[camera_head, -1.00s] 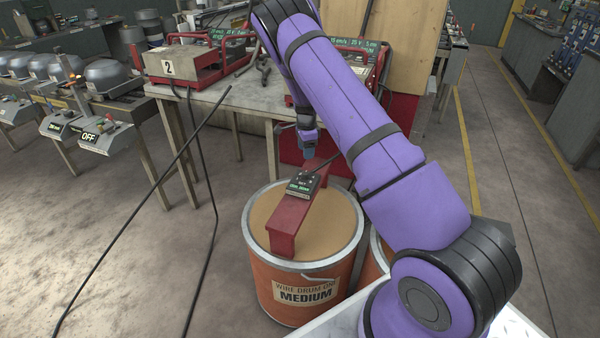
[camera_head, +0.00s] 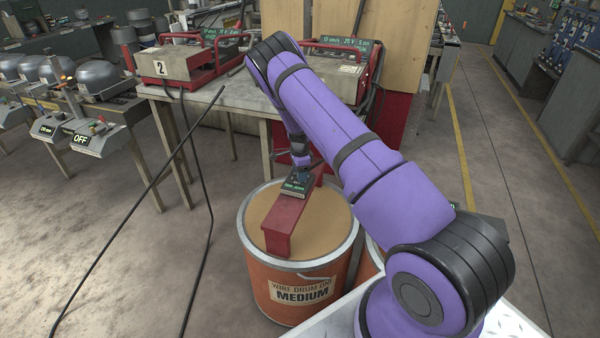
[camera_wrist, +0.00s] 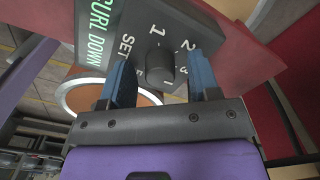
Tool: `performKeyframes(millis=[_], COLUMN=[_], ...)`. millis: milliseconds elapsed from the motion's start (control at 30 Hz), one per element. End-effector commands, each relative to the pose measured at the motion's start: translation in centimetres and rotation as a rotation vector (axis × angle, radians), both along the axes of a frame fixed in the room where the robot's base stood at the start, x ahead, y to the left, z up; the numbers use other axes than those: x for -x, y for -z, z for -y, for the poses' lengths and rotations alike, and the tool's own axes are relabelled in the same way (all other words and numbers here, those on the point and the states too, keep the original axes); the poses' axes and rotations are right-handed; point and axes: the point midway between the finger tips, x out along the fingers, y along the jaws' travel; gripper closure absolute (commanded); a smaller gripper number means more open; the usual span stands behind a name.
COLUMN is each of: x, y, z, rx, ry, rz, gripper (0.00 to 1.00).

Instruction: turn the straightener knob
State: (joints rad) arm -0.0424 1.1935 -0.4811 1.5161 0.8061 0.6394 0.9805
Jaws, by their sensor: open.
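The straightener knob (camera_wrist: 160,66) is a dark round knob on a dark panel (camera_wrist: 130,22) in the wrist view. Beside it are the numbers 1 and 2, the word SET, and green CURL DOWN text. My gripper (camera_wrist: 162,75) is open, with one blue finger on each side of the knob; I cannot tell whether either finger touches it. In the head view the small straightener box (camera_head: 296,188) sits on a red beam (camera_head: 284,222) across the drum top. My gripper (camera_head: 301,165) is low over the box there, and the knob is hidden.
The orange wire drum (camera_head: 285,290), marked MEDIUM, stands under the beam. A workbench (camera_head: 240,95) with welding machines is behind. A thin black cable (camera_head: 150,185) runs on the left. A second drum (camera_head: 370,262) is partly hidden behind my arm.

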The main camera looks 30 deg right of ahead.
Motion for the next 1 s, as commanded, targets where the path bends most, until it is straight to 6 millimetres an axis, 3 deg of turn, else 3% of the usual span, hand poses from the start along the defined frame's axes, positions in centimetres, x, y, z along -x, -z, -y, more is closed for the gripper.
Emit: performKeyframes(millis=[200, 433, 767, 1000], x=[-0.01, 0.0, -0.01, -0.03], y=[0.01, -0.02, -0.05, -0.12], z=[0.01, 0.02, 0.08, 0.11], rx=[0.0, 0.0, 0.0, 0.0], ry=[0.0, 0.0, -0.036, -0.168], rz=[0.0, 0.0, 0.001, 0.002], gripper=[0.44, 0.93, 0.93, 0.93])
